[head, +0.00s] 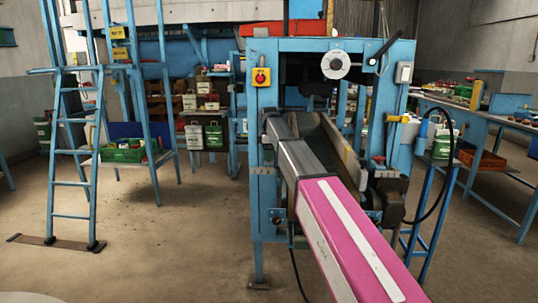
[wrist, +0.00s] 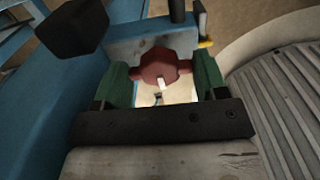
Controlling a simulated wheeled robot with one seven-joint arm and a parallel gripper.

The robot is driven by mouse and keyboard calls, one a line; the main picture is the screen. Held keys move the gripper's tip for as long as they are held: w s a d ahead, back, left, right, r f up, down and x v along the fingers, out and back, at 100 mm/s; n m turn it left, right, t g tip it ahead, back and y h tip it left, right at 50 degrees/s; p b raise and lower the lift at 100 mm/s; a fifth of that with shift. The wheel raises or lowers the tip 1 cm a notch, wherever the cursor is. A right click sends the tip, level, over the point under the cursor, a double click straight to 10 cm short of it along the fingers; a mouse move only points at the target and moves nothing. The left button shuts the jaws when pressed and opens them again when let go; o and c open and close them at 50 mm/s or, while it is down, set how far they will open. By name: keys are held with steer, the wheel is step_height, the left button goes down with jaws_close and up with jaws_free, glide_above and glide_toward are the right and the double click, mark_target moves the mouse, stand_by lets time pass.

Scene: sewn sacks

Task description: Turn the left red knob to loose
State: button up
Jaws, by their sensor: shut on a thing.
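A red knob (wrist: 160,64) with side lugs and a white pointer mark shows in the wrist view, in front of a blue metal part. The white mark is at its lower edge, pointing down in the picture. My gripper (wrist: 162,76) has its two green fingers on either side of the knob, shut on it. In the head view my pink and grey arm reaches toward the blue machine frame (head: 330,45). My gripper and this knob cannot be made out there, so I cannot tell from that view which knob it is.
A red switch on a yellow plate (head: 261,76) and a white round dial (head: 335,64) are on the frame. A blue ladder (head: 75,150) stands at left, a workbench (head: 480,125) at right. The floor (head: 170,235) at front left is clear.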

stand_by(0.4)
steer(key=o, duration=0.9)
steer(key=shift+o, duration=0.2)
step_height(320, 180, up, 8)
steer(key=shift+f, duration=0.25)
